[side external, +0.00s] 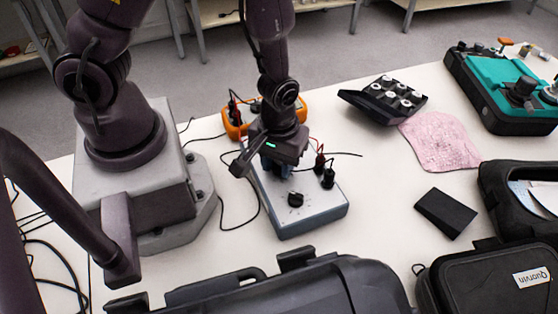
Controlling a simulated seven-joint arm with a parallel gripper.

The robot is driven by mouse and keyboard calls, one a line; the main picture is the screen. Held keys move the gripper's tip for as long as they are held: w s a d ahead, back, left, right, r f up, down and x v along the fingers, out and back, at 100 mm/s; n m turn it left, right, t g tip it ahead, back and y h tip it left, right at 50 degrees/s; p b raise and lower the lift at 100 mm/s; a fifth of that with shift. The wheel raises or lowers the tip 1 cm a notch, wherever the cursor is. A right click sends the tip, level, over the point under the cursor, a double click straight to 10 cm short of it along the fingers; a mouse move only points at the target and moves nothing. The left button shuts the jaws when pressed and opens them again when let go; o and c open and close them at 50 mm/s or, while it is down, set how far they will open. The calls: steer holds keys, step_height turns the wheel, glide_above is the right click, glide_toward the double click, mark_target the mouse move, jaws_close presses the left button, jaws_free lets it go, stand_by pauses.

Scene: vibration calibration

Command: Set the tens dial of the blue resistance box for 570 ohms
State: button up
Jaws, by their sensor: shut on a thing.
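The blue resistance box (312,222) lies on the white table, with a pale grey top and blue-grey sides. A black dial (295,200) shows near its front edge, clear of my gripper. My gripper (277,172) points down over the rear part of the box top. It is shut on what seems to be another dial, which the fingers and hand hide. I cannot read the dial markings or tell which dial is held. Black plugs (328,179) stand in the right side of the box top.
An orange meter (235,122) with leads stands behind my gripper. A black tray of weights (394,93), a pink cloth (440,142) and a black block (445,213) lie to the right. Large black cases (290,287) fill the front edge. Loose cables lie left of the box.

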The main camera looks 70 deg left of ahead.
mark_target(277, 164)
steer(key=m, duration=0.5)
steer(key=shift+a, duration=0.1)
stand_by(0.5)
steer(key=o, duration=0.9)
step_height(277, 164, up, 13)
steer(key=shift+s+m, duration=0.1)
steer(key=shift+m, duration=0.2)
